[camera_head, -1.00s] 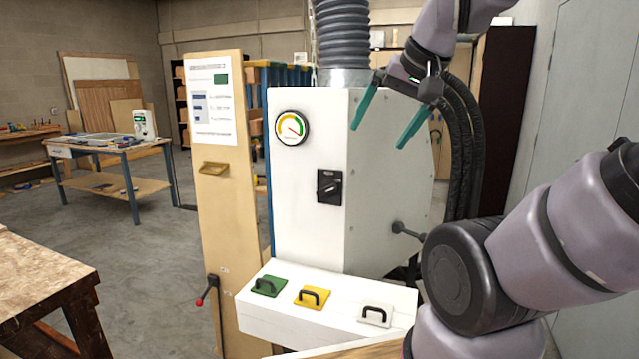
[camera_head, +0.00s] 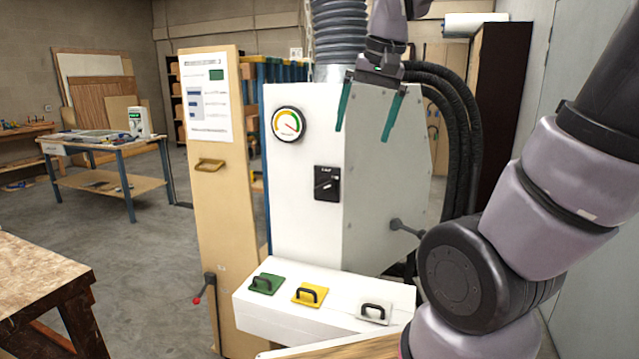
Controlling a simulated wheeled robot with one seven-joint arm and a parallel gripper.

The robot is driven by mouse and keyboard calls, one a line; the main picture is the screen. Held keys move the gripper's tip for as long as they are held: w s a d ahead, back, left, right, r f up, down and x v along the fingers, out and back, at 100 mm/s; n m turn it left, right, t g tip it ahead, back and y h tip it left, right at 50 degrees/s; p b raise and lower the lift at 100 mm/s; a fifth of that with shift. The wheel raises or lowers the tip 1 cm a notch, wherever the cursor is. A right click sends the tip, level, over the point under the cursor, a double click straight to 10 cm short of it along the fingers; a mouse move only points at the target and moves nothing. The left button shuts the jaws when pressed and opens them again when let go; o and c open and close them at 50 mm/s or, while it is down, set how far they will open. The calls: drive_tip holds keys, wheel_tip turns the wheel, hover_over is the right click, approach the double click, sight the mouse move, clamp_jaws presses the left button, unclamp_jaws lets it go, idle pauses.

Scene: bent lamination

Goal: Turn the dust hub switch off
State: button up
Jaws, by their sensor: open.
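The dust hub (camera_head: 390,190) is a white and grey cabinet with a ribbed hose rising from its top. Its switch (camera_head: 327,184) is a black square plate with a rotary knob on the white front face. The knob looks slanted; its labels are too small to read. My gripper (camera_head: 364,138) has two green fingers, spread apart and pointing down with nothing between them. It appears above and to the right of the switch, overlapping the cabinet's upper part in the picture. The switch is fully visible.
A round gauge (camera_head: 289,124) sits above and left of the switch. A white ledge (camera_head: 290,318) below carries green, yellow and white handled plates. A wooden panel (camera_head: 212,200) with a red-knobbed lever stands at left. Black hoses (camera_head: 465,140) hang at right. Floor at left is open.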

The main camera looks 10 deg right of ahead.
drive_tip(key=w+a+f+g+h, duration=0.3)
drive_tip(key=w+a+f, duration=0.1)
drive_tip(key=w, duration=0.5)
drive_tip(key=m+h, duration=0.1)
drive_tip(key=h, duration=0.4)
approach(322, 185)
drive_tip(key=x, duration=0.9)
drive_tip(key=c, duration=1.4)
drive_tip(key=shift+o, duration=0.3)
